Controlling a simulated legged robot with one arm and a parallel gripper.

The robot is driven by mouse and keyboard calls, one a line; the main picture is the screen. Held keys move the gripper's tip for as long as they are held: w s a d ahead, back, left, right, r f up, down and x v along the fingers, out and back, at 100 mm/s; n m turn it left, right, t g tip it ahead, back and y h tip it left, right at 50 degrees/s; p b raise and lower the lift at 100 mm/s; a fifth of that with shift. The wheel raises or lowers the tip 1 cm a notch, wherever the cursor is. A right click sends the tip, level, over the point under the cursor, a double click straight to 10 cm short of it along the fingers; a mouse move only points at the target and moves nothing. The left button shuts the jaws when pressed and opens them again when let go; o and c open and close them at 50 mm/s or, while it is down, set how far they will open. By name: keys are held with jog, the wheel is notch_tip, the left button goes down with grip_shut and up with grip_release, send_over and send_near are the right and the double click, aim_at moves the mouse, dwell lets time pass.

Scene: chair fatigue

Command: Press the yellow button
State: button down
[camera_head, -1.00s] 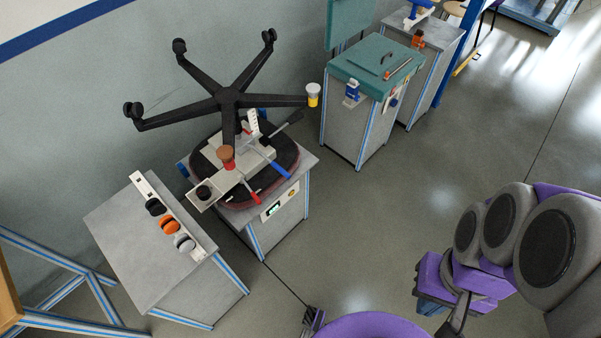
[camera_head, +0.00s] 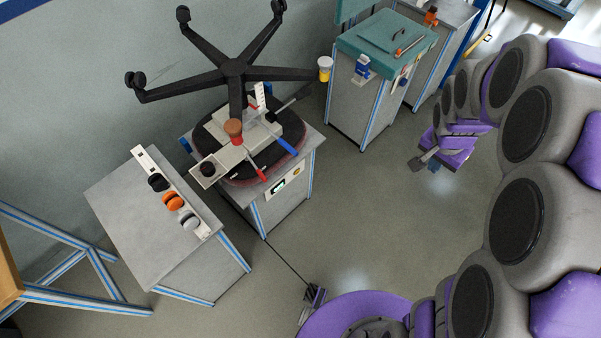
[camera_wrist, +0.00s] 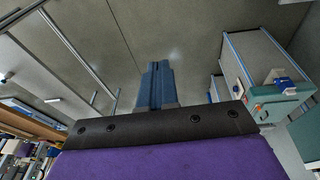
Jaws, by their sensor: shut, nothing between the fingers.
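The yellow button (camera_head: 298,170) is a small round spot on the white front panel (camera_head: 278,187) of the grey bench that bears the upturned chair. A lit green display (camera_head: 278,187) sits beside it on the panel. My gripper (camera_head: 420,163) is well to the right of the button, in front of the teal-topped bench, and apart from everything. In the wrist view, its blue-grey fingers (camera_wrist: 157,85) are together and empty over bare floor. I cannot make out the yellow button in the wrist view.
The chair base (camera_head: 234,70) spreads its black legs above the bench. A grey bench with black, orange and grey knobs (camera_head: 172,201) stands to the left. The teal-topped bench (camera_head: 385,45) stands behind, right. Open floor (camera_head: 370,210) lies between.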

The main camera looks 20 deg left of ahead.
jog(key=w+a+f+m+t+y+b, duration=0.1)
jog(key=w+a+f+m+t, duration=0.15)
jog(key=w+f, duration=1.05)
jog(key=w+a+f+m+y+b, duration=0.1)
jog(key=w+a+f, duration=0.2)
jog(key=a+f, duration=0.4)
jog(key=w+a+f+y+b, duration=0.1)
jog(key=w+a+f, duration=0.3)
jog(key=f, duration=0.5)
jog(key=s+a+f+m+y, duration=0.1)
jog(key=s+a+f+y, duration=0.1)
jog(key=a+f, duration=0.3)
jog(key=s+a+f+m+y+b, duration=0.1)
jog(key=s+a+f, duration=0.3)
jog(key=f, duration=0.9)
jog(key=s+a+f+m+y+b, duration=0.1)
jog(key=s+a+f+m+y, duration=0.1)
jog(key=a+f, duration=0.4)
notch_tip(320, 180, down, 4)
jog(key=shift+s+a+r+t+y, duration=0.15)
jog(key=shift+s+t+y, duration=0.2)
jog(key=shift+s+y, duration=0.45)
jog(key=shift+s+a, duration=0.1)
jog(key=shift+a, duration=0.05)
